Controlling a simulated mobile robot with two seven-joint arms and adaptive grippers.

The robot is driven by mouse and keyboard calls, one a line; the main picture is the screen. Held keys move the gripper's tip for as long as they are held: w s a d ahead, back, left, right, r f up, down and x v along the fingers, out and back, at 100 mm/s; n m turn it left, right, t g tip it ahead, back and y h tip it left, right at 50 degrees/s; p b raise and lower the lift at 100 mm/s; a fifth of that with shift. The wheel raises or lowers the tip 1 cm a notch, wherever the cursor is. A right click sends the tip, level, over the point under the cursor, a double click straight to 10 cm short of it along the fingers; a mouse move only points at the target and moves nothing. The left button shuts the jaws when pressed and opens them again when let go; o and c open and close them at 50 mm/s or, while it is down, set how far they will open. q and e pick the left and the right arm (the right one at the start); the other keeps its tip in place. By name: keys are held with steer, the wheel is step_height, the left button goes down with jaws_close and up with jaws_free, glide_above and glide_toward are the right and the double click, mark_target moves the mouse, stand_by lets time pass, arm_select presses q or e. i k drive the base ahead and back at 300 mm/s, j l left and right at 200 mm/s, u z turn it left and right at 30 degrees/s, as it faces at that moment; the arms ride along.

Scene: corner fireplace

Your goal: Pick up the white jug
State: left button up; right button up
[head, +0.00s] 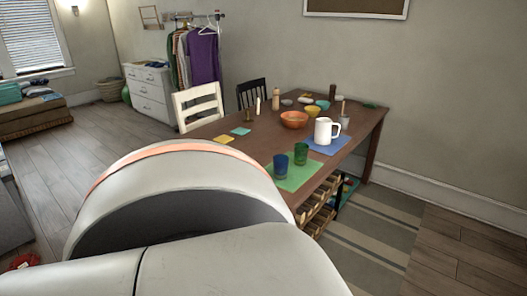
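The white jug (326,131) stands upright on a blue mat (338,147) on the brown wooden table (262,151), near its front right edge. Its handle points to the right. Nothing is touching it from above. Neither of my grippers shows in the head view. A large white part of my own body with an orange stripe fills the lower left and hides the near left part of the table.
A blue cup (281,166) and a green cup (301,154) stand on a green mat (294,181). An orange bowl (293,120) and a grey cup (344,122) are near the jug. Chairs (199,105) stand behind the table. Striped rug floor (375,235) at right is clear.

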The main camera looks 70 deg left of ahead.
mark_target(323, 127)
steer(key=u, duration=2.1)
